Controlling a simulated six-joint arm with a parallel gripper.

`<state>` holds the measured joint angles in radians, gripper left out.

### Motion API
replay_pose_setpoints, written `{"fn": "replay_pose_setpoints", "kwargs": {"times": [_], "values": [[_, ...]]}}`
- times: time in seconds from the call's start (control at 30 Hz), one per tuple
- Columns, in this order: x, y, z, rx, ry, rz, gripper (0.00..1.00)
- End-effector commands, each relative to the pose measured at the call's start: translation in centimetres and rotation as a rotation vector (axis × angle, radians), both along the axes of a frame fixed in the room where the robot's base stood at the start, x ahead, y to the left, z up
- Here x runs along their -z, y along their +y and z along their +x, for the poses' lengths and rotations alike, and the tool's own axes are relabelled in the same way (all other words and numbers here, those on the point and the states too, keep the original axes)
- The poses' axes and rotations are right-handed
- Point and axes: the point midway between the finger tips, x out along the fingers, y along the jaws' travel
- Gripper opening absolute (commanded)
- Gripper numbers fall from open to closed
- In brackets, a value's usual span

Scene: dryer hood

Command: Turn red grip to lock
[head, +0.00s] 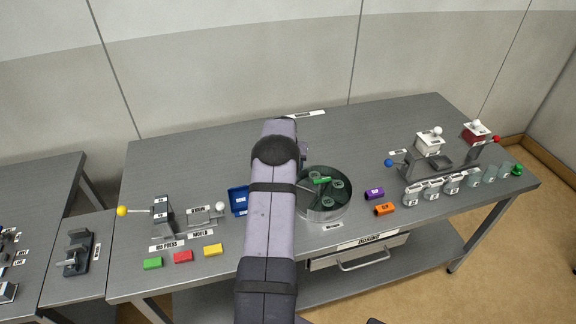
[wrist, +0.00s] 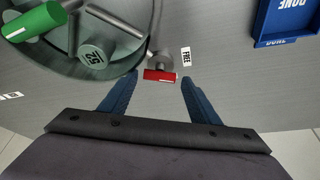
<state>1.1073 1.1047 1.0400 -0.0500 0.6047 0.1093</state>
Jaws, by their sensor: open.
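The red grip (wrist: 160,76) shows in the wrist view as a short red bar on a grey metal stub at the edge of the round dryer hood. A "FREE" label (wrist: 186,57) is just to its right. My gripper (wrist: 158,80) is open, with its blue fingers to the left and right of the red grip and apart from it. The dryer hood (wrist: 120,70) is a round glassy drum at upper left; it also stands mid-table in the head view (head: 325,210). In the head view my arm hides the red grip and the gripper's fingers.
A green handle (wrist: 34,22) sits on top of the hood. A blue "DONE" tray (wrist: 284,28) lies to the right in the wrist view. On the table (head: 350,125), purple (head: 374,193) and orange (head: 384,209) blocks lie right of the hood. The back of the table is mostly clear.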

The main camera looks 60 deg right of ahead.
Motion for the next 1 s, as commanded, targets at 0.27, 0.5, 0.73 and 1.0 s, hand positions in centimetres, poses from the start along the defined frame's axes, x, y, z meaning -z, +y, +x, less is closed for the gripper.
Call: {"fn": "replay_pose_setpoints", "kwargs": {"times": [0.27,0.5,0.73,1.0], "values": [[-3.6,1.2,-0.6,0.002,0.004,0.004,0.59],[-6.0,2.2,-0.9,0.001,0.001,0.002,0.59],[-6.9,2.6,-1.0,0.001,0.000,0.001,0.59],[-6.9,2.7,-0.9,0.000,0.000,0.000,0.59]]}}
